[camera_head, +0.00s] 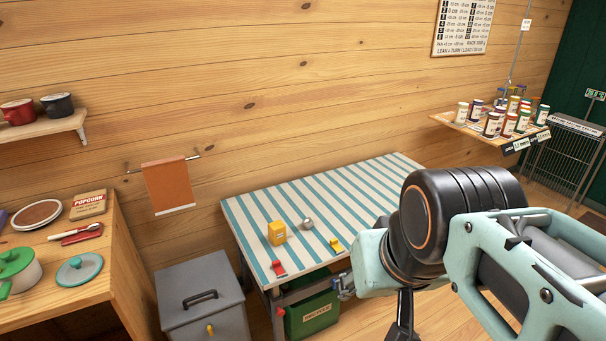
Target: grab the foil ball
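The foil ball (307,224) is a small silvery ball. It lies on the blue-and-white striped table (345,191), just right of a yellow box and apart from it. My arm reaches in from the right, in front of the table's right part. A dark part at my arm's end, seemingly my gripper (404,318), hangs low at the bottom edge of the view, in front of and to the right of the table. It is small and partly cut off, so its fingers cannot be made out. It is well apart from the foil ball.
A yellow box (277,232), a red item (278,267) and a small yellow item (335,244) are near the ball. A grey bin (203,295) and a green recycling crate (312,315) stand low in front. A shelf of jars (490,128) is at right. The table's back is clear.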

